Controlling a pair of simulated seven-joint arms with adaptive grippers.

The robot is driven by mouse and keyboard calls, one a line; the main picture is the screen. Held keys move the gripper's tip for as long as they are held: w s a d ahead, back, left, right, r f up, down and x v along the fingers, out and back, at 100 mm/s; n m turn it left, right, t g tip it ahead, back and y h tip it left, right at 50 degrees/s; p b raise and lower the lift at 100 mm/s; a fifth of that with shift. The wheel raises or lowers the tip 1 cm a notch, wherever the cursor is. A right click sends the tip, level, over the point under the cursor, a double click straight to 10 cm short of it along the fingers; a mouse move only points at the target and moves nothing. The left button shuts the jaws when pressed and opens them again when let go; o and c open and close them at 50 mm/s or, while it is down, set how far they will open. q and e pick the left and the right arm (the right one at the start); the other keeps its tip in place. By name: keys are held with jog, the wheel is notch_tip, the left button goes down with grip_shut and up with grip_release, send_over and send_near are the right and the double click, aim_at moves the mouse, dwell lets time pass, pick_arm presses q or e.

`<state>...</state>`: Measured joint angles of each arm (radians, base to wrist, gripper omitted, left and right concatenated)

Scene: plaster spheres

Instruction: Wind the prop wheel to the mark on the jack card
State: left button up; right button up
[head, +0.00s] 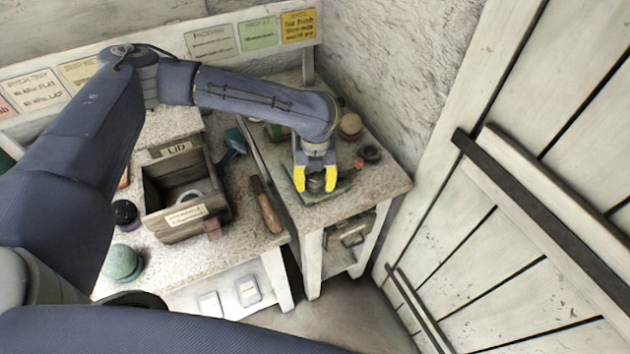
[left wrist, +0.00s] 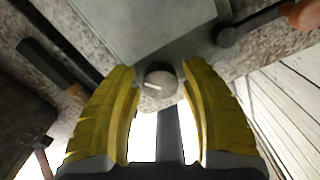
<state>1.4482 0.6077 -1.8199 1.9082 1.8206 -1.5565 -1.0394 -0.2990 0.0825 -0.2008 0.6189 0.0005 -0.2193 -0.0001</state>
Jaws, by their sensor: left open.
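A small round grey knob (left wrist: 160,82), which looks like the prop wheel, has a pale line across its face in the left wrist view. It sits by the edge of a flat grey body (left wrist: 150,30). My left gripper (head: 316,182) is open over the right-hand bench in the head view. Its yellow fingers (left wrist: 162,95) stand on either side of the knob, with visible gaps. A yellow card (head: 299,26) and a green card (head: 258,34) are on the back board. I cannot tell which is the jack card. My right gripper is not in view.
An open wooden box (head: 185,190) stands on the left bench. A wooden-handled tool (head: 266,206) lies near that bench's right edge. A dark round item (head: 370,153) lies right of the gripper. A white plank door (head: 520,200) rises at right.

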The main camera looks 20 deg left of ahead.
aim_at(315, 181)
pick_arm(q)
notch_tip(315, 181, up, 12)
dwell(0.6)
